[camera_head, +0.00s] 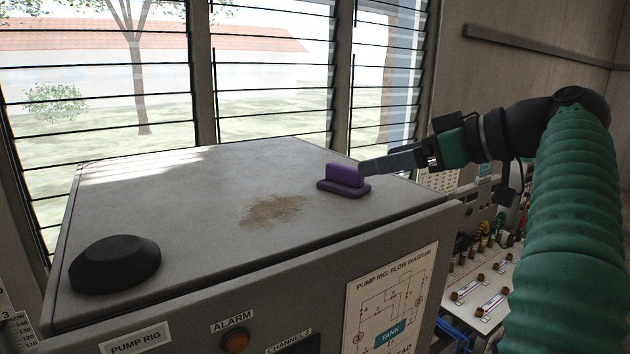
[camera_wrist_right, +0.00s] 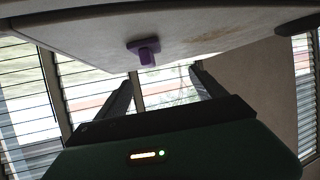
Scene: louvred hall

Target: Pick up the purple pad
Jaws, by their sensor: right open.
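The purple pad (camera_head: 344,181) has a flat base with an upright grip block. It stands on the grey cabinet top (camera_head: 190,200), near the right edge. My right gripper (camera_head: 365,165) comes in from the right, with its fingertips close beside the pad's grip in the head view. In the right wrist view the pad (camera_wrist_right: 146,52) lies beyond and between the two spread fingers of my right gripper (camera_wrist_right: 160,80), with nothing held. Whether a finger touches the pad cannot be told. My left gripper is not in view.
A black domed knob (camera_head: 115,262) sits at the front left of the cabinet top. A brown stain (camera_head: 272,211) marks the middle. Louvred windows (camera_head: 100,100) stand behind. A panel with several fittings (camera_head: 485,275) is at the right, below the cabinet top.

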